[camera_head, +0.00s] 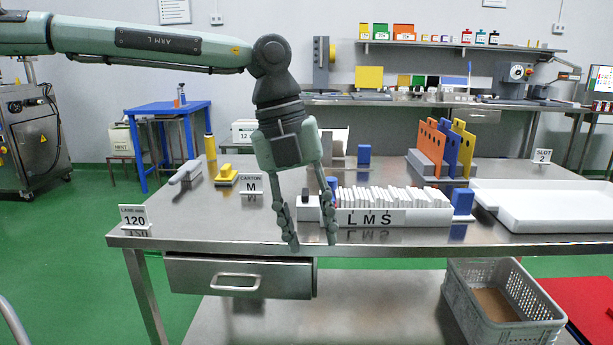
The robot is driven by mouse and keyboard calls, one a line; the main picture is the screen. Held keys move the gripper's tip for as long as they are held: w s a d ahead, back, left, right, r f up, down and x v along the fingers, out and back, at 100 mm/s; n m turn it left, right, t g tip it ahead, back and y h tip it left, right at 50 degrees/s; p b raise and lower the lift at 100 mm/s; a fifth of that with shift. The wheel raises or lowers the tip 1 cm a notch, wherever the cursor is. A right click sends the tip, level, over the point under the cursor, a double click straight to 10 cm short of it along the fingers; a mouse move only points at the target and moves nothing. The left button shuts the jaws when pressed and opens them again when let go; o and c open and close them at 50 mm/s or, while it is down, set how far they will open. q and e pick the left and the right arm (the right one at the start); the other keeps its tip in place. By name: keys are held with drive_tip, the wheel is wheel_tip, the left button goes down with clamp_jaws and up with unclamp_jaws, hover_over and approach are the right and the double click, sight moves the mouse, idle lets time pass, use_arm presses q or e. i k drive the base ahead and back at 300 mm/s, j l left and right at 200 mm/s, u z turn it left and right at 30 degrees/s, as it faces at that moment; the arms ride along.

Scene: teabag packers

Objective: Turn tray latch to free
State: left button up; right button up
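My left gripper (312,242) hangs fingers down over the front of the steel table (210,225). Its two fingers are apart, with nothing visibly held between them. Behind the fingers is a small pale block with a dark top (308,206). To its right is a long white tray (415,216) marked L M S, filled with several upright white packets. A blue piece (333,184) stands at the tray's left end, partly behind a finger, and another blue piece (462,201) is at its right end. I cannot tell which part is the latch, or whether the fingers touch anything. My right gripper is not in view.
A white shallow tray (550,222) lies at the table's right. Orange, blue and yellow upright panels (431,146) stand behind it. A yellow tool (226,177) and a grey piece (186,172) lie left. A grey crate (452,301) stands below. The left front tabletop is mostly clear.

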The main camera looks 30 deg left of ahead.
sight(305, 190)
drive_tip(key=i+j, duration=0.8)
drive_tip(key=i, duration=0.1)
